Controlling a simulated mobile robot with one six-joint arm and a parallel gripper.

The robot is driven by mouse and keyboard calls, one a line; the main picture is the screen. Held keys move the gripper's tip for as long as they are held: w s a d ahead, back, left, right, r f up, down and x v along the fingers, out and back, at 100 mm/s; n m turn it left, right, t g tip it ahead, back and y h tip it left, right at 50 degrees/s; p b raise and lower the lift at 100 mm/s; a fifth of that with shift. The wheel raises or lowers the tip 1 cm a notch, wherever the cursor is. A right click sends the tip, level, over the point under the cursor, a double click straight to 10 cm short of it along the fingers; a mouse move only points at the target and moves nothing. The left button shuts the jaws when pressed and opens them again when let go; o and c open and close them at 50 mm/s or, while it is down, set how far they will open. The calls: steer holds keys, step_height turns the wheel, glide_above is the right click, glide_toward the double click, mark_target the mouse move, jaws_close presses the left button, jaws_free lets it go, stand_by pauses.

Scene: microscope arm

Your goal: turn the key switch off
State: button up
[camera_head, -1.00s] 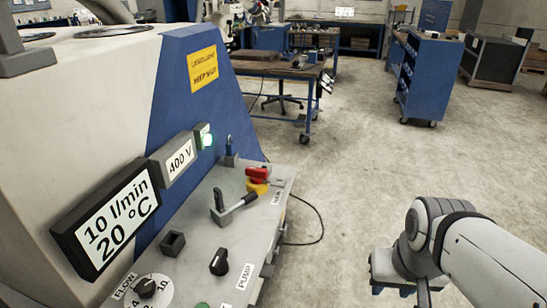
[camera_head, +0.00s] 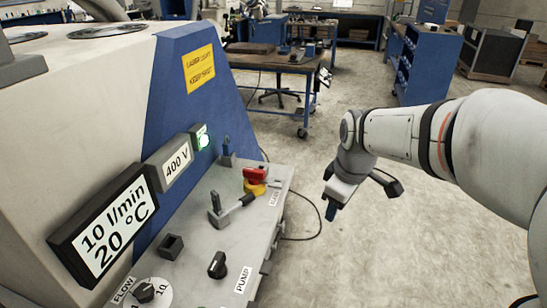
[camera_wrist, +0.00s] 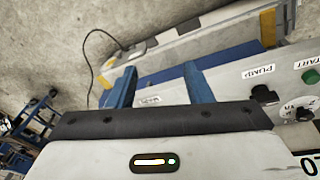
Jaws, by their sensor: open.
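A small upright part with a dark blue top (camera_head: 227,150), which looks like the key switch, stands at the far end of the machine's grey sloping panel. It is small, and I cannot read its position. My gripper (camera_head: 331,210) hangs in the air to the right of the panel, pointing down, apart from everything. In the wrist view its two blue fingers (camera_wrist: 158,72) are spread with nothing between them. The key switch is not seen in the wrist view.
Near the key switch are a red and yellow switch (camera_head: 255,180) and a black-handled lever (camera_head: 226,208). The pump knob (camera_head: 218,265) is nearer. A lit green lamp (camera_head: 203,138) is above. A blue workbench (camera_head: 275,65) stands behind. The floor right of the panel is clear.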

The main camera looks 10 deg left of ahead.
steer(key=w+a+f+n+p, duration=0.2)
steer(key=w+a+n, duration=0.7)
steer(key=a, duration=0.4)
steer(key=n+g, duration=0.1)
steer(key=n, duration=0.6)
glide_toward(248, 196)
steer(key=f, duration=0.1)
steer(key=shift+y, duration=0.4)
steer(key=f, duration=0.2)
steer(key=f+p, duration=0.1)
steer(key=f, duration=0.4)
steer(key=shift+w+a+f+p, duration=0.2)
steer(key=shift+w+a+p, duration=0.2)
steer(key=shift+f, duration=0.4)
steer(key=shift+c, duration=0.4)
jaws_close()
